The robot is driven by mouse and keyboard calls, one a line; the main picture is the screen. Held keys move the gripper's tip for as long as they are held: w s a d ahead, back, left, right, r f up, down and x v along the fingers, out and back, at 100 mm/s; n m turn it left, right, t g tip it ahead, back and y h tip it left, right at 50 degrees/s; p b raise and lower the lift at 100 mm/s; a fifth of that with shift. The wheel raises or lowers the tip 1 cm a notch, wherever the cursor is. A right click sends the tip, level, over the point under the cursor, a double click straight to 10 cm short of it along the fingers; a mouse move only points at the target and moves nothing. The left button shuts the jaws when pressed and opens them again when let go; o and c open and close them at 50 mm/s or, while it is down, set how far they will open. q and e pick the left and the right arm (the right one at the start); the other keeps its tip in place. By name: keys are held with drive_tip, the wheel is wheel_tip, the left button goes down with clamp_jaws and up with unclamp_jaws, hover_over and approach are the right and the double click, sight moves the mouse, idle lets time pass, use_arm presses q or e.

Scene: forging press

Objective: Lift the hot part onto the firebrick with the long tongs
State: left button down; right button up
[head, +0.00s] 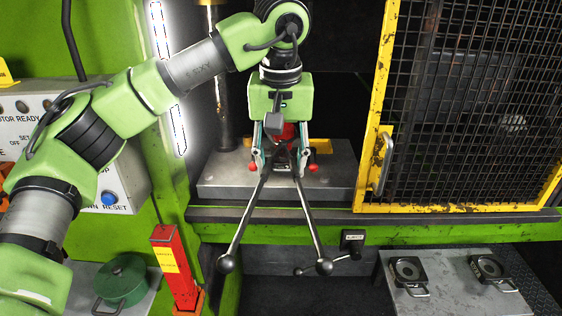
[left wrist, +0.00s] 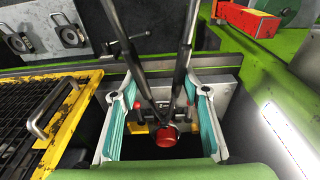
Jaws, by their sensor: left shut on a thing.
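The long tongs (head: 308,215) have two dark legs with ball ends that spread toward the front of the press. My left gripper (head: 279,163) is shut on the tongs near their pivot, over the press bed. In the left wrist view, the gripper (left wrist: 160,120) has its teal-padded fingers on both sides of the tongs. A round red part (left wrist: 166,135), apparently the hot part, shows by the tongs' far end; it also shows behind the gripper in the head view (head: 287,131). I cannot tell whether the tongs grip it. I cannot make out a firebrick. My right gripper is out of view.
The grey press bed (head: 220,184) lies below the gripper. A yellow-framed mesh gate (head: 378,150) stands close to the right. A red post (head: 174,268) and green round container (head: 121,281) are lower left. A metal shelf (head: 448,301) with two handled blocks is lower right.

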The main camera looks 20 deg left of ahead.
use_arm(q)
drive_tip(key=shift+r, duration=0.15)
drive_tip(key=s+d+b, duration=0.2)
drive_tip(key=s, duration=0.5)
drive_tip(key=s+d+b, duration=0.2)
drive_tip(key=s, duration=0.6)
drive_tip(key=shift+s+d, duration=0.3)
